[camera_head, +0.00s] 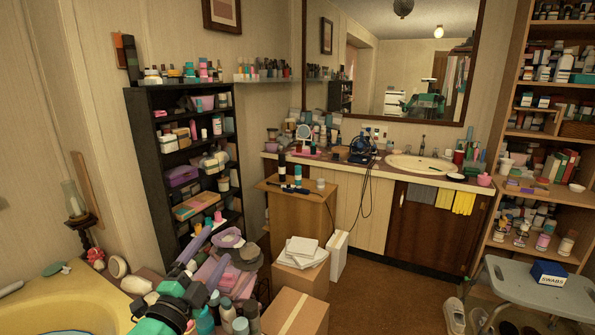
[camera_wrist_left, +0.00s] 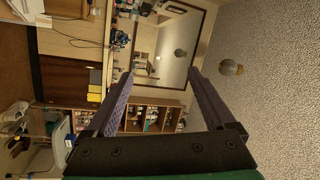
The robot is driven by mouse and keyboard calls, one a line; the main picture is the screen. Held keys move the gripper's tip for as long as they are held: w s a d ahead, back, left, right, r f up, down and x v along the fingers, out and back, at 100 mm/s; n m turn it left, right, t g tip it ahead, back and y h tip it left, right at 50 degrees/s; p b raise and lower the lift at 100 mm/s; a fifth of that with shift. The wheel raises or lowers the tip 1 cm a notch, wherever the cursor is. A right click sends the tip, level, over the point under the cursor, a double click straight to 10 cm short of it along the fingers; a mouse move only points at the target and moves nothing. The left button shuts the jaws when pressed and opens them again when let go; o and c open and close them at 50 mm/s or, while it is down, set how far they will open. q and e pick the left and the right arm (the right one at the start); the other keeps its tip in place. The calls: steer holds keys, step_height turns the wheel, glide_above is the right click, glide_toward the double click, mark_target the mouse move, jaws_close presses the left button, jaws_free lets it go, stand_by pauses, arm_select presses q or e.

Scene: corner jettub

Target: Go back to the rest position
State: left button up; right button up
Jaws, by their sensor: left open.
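My left gripper (camera_head: 217,243) comes up from the bottom left in the head view, with its purple fingers in front of the cluttered ledge by the tub. In the left wrist view the two fingers of this gripper (camera_wrist_left: 162,76) stand wide apart. Nothing is between them; behind the gap are the mirror and shelves, far off and turned on their side. My right gripper is in neither view.
The yellow tub (camera_head: 60,304) lies at the lower left. Bottles crowd beside my left arm. A black shelf (camera_head: 133,110), cardboard boxes (camera_head: 294,312) and a wooden cabinet (camera_head: 283,208) stand near. A grey stool (camera_head: 540,290) is at the right. Brown floor (camera_head: 395,300) is clear between.

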arm_select(q)
steer(key=s+a+f+n+g+y, duration=0.4)
steer(key=a+f+n, duration=0.15)
steer(key=f, duration=0.25)
steer(key=s+a+f+n+g+y, duration=0.45)
steer(key=f+n, duration=0.25)
steer(key=f, duration=0.2)
steer(key=s+d+f+n+g+h, duration=0.1)
steer(key=s+d+f+g+h, duration=0.1)
steer(key=s+f+g, duration=0.45)
steer(key=s+d+f+n+g+h, duration=0.15)
steer(key=s+f, duration=0.25)
steer(key=s, duration=0.5)
steer(key=s+f, duration=0.2)
steer(key=f, duration=1)
steer(key=s+f, duration=0.2)
steer(key=f, duration=1.1)
steer(key=s+a+f+g+p, duration=0.1)
steer(key=s+a+f+g, duration=0.1)
steer(key=s+f, duration=0.9)
steer(key=s, duration=0.4)
steer(key=shift+s+f, duration=0.15)
steer(key=shift+f, duration=0.2)
stand_by(0.4)
